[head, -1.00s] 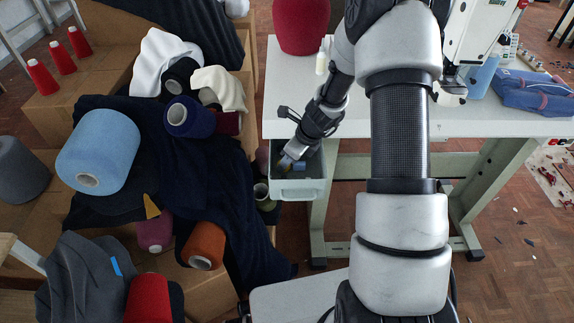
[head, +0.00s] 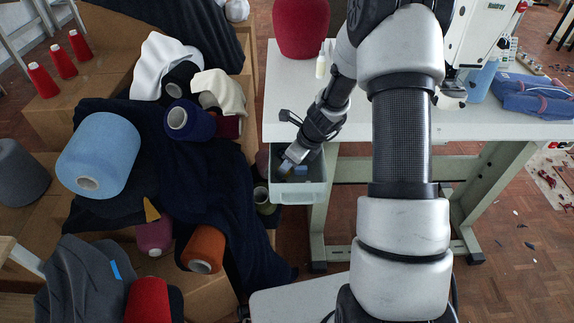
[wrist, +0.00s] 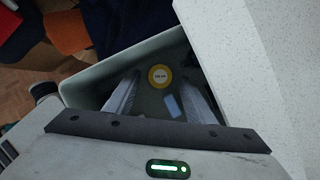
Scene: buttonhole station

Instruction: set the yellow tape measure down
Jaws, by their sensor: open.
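The yellow tape measure (wrist: 159,76) shows in the wrist view as a yellow ring with a pale centre, inside the open drawer (wrist: 88,88). My gripper (wrist: 160,88) is open, its two fingers pointing into the drawer. The tape measure appears between and just beyond the fingertips, with a gap on each side. In the head view my gripper (head: 287,167) is over the pale drawer (head: 297,193) below the table edge. I cannot make out the tape measure clearly there.
A small blue item (wrist: 172,105) lies in the drawer near the right finger. The white tabletop (head: 400,120) overhangs beside the drawer. Yarn cones and dark cloth (head: 225,200) crowd the drawer's left side. A red cone (head: 301,28) stands on the table.

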